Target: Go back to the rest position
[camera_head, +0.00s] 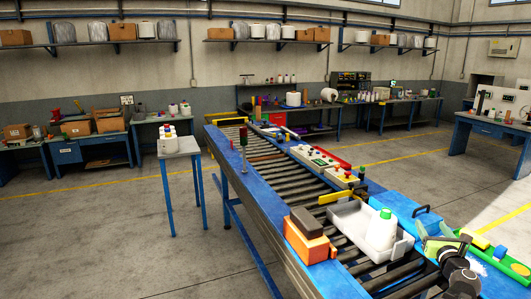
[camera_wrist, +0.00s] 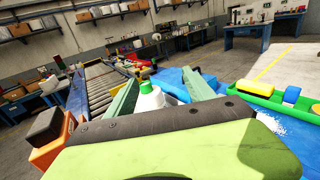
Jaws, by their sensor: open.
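My gripper (camera_head: 442,242) is at the lower right in the head view, over the right side of the conveyor. In the wrist view its two green fingers (camera_wrist: 160,78) are spread apart with nothing held between them. A white yarn bobbin with a green top (camera_head: 382,231) stands upright in a pale tray (camera_head: 345,222) on the conveyor, left of my gripper. In the wrist view the bobbin (camera_wrist: 150,98) shows beyond the fingers, its lower part hidden by my gripper.
An orange box with a brown block on top (camera_head: 309,247) sits at the conveyor's near left edge. A control box (camera_head: 320,160) lies farther along. A small blue table (camera_head: 180,150) with white bobbins stands left. A green tray (camera_head: 503,262) lies right. Open floor lies left.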

